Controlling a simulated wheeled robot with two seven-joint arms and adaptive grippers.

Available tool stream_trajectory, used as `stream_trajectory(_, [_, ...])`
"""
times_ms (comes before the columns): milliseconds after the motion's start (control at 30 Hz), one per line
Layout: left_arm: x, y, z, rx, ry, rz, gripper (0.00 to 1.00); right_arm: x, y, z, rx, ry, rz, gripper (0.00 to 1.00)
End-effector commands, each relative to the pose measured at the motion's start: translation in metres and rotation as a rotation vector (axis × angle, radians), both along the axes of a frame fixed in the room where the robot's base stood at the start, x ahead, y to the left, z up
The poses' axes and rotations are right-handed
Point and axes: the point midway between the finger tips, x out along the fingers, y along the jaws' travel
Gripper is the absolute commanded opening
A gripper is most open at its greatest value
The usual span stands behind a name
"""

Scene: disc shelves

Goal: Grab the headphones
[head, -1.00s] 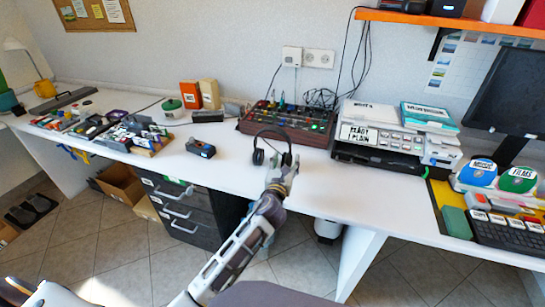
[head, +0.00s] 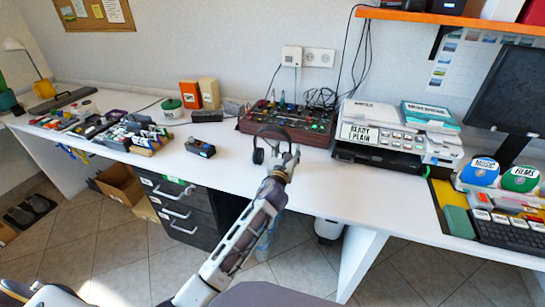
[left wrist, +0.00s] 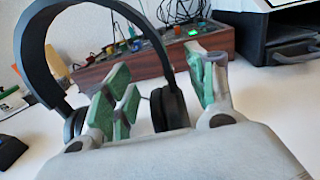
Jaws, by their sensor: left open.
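The black headphones (head: 258,146) stand upright on the white desk in front of the mixer, with the headband arched on top. In the left wrist view the headband (left wrist: 38,60) fills the left side, and one ear cup (left wrist: 170,108) shows between the green finger pads. My left gripper (head: 287,158) is open right at the headphones, level with the right-hand ear cup. In the left wrist view its fingers (left wrist: 160,95) are spread, one on each side of that cup. I cannot tell whether a pad touches it. My right gripper is not in view.
A wooden mixer (head: 285,122) with knobs and cables stands close behind the headphones. A black tape dispenser (head: 201,147) is to the left. A printer stack (head: 382,145) stands to the right. The desk front (head: 235,175) is clear.

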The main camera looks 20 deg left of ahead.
Motion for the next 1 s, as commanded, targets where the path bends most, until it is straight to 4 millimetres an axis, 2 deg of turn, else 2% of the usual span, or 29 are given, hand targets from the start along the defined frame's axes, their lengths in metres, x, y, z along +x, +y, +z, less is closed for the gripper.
stream_trajectory(533, [0.0029,-0.0001,0.0000,0.000,0.000,0.000,0.56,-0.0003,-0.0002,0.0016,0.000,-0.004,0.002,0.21])
stream_trajectory(900, [0.0028,-0.0001,-0.0001,0.000,0.000,0.000,0.10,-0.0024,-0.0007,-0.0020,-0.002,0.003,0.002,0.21])
stream_trajectory(967, [0.0028,-0.0001,-0.0001,0.000,0.000,0.000,0.02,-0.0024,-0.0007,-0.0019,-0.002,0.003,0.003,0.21])
stream_trajectory(1000, [0.0029,-0.0001,0.0008,0.000,-0.001,-0.001,0.02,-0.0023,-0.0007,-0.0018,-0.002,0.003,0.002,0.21])
